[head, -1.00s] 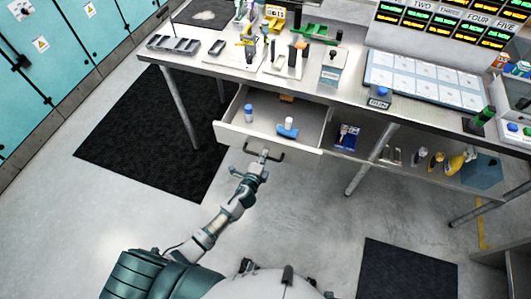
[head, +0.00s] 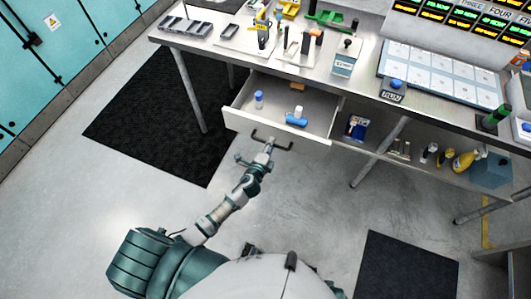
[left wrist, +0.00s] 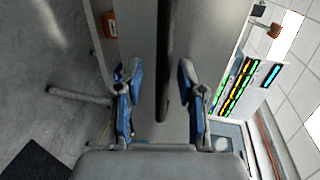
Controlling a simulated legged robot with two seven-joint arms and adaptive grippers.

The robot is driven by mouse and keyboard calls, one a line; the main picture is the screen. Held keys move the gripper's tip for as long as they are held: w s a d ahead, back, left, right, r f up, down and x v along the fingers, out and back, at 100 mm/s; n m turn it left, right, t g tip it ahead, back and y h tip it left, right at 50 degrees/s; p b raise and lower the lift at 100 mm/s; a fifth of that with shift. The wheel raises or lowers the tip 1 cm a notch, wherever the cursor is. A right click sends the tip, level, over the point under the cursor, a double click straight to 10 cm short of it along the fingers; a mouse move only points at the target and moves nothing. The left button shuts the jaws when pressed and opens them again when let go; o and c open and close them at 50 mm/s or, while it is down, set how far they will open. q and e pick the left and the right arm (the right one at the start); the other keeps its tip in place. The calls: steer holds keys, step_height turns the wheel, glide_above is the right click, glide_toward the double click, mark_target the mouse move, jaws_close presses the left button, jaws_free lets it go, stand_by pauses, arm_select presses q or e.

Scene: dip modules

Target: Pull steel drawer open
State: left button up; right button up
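The steel drawer (head: 278,126) under the workbench stands pulled out, with its inside showing. Its dark bar handle (head: 284,147) runs along the front face. My left gripper (head: 268,146) is at the handle in the head view. In the left wrist view, the fingers of my left gripper (left wrist: 160,88) are spread apart, one on each side of the dark handle bar (left wrist: 166,65), with visible gaps between fingers and bar. My right gripper is not in view.
In the drawer are a blue-capped white bottle (head: 259,100) and a blue-and-white item (head: 297,118). The workbench (head: 215,50) carries trays and tools. A bench leg (head: 378,151) stands right of the drawer. Floor in front is clear, with dark mats (head: 165,110) beside it.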

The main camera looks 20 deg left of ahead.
arm_select(q)
steer(key=v, duration=1)
steer(key=shift+s, duration=0.4)
steer(key=s+a+f+n+g+y, duration=0.1)
steer(key=s+a+f+n+g, duration=0.2)
steer(key=f, duration=0.5)
steer(key=s+f+n+g, duration=0.25)
steer(key=s+f, duration=0.25)
steer(key=f, duration=0.4)
steer(key=s+a+f+n+g+y, duration=0.15)
steer(key=s+f+n, duration=0.25)
steer(key=f, duration=0.4)
steer(key=s+f+n+g+h, duration=0.1)
steer(key=s+f+n+g, duration=0.2)
steer(key=s+f, duration=0.3)
steer(key=s+d+f+n+g+h, duration=0.1)
steer(key=s+f+n+g, duration=0.2)
steer(key=s, duration=0.9)
step_height(320, 180, down, 4)
steer(key=shift+d+r+n+g, duration=0.1)
steer(key=shift+d+n+g, duration=0.2)
steer(key=shift+g, duration=0.2)
